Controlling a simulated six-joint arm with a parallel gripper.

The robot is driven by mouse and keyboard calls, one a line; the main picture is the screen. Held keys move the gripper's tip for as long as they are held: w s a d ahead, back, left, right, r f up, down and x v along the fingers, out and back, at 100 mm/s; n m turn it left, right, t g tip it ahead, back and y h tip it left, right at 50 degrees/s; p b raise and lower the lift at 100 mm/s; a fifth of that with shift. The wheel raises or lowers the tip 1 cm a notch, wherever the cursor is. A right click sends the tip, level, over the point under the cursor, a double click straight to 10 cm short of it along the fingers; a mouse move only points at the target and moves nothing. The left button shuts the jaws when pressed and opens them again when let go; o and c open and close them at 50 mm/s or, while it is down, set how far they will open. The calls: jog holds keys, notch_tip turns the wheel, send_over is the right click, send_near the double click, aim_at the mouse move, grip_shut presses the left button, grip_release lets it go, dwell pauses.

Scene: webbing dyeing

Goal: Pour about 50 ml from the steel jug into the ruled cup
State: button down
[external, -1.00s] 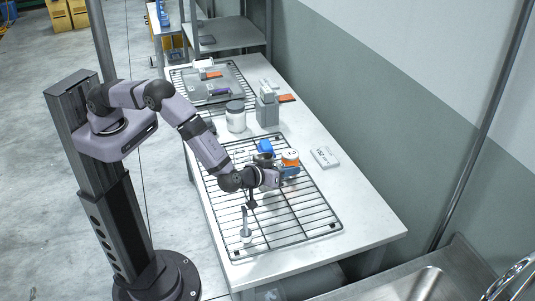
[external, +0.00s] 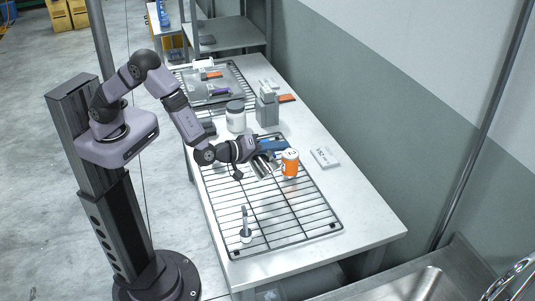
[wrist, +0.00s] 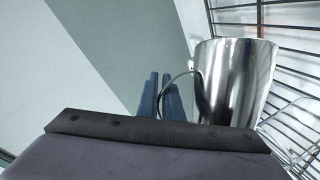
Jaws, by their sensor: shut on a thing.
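The steel jug (external: 263,167) is held by my gripper (external: 276,146) above the wire rack and looks tilted in the external view. In the wrist view the jug (wrist: 236,85) fills the right middle, with its thin handle at the blue fingers (wrist: 162,98). The fingers are shut on the jug at its handle side. Its contents and any stream are not visible. Faint clear curved outlines (wrist: 290,122) at the right edge of the wrist view may be the ruled cup, but I cannot tell. I cannot make out the cup in the external view.
An orange can (external: 290,164) with a pale top stands just right of the jug. A white jar (external: 236,117) and a grey block (external: 266,108) are behind. The rack's front right is clear.

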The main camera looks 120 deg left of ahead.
jog(key=shift+s+a+r+n+t+b, duration=0.15)
jog(key=shift+s+r+n+t+b, duration=0.15)
jog(key=shift+r+n, duration=0.25)
jog(key=shift+s+a+r+n+b, duration=0.15)
jog(key=shift+s+r+n+b, duration=0.3)
jog(key=shift+s+r+b, duration=0.15)
jog(key=shift+s+a+r+n+t, duration=0.1)
jog(key=shift+r+n+t, duration=0.2)
jog(key=shift+r+t, duration=0.1)
jog(key=shift+s+y+b, duration=0.2)
jog(key=shift+y+b, duration=0.1)
jog(key=shift+b, duration=0.2)
jog(key=shift+s+a+r+n+b, duration=0.3)
jog(key=shift+s+r+n+b, duration=0.2)
jog(key=shift+s+b, duration=0.35)
jog(key=shift+s+a+r+n+t+b, duration=0.15)
jog(key=shift+s+n+t+b, duration=0.15)
jog(key=shift+b, duration=0.45)
jog(key=shift+s+r+n+b, duration=0.2)
jog(key=shift+n+b, duration=0.1)
jog(key=shift+b, duration=0.5)
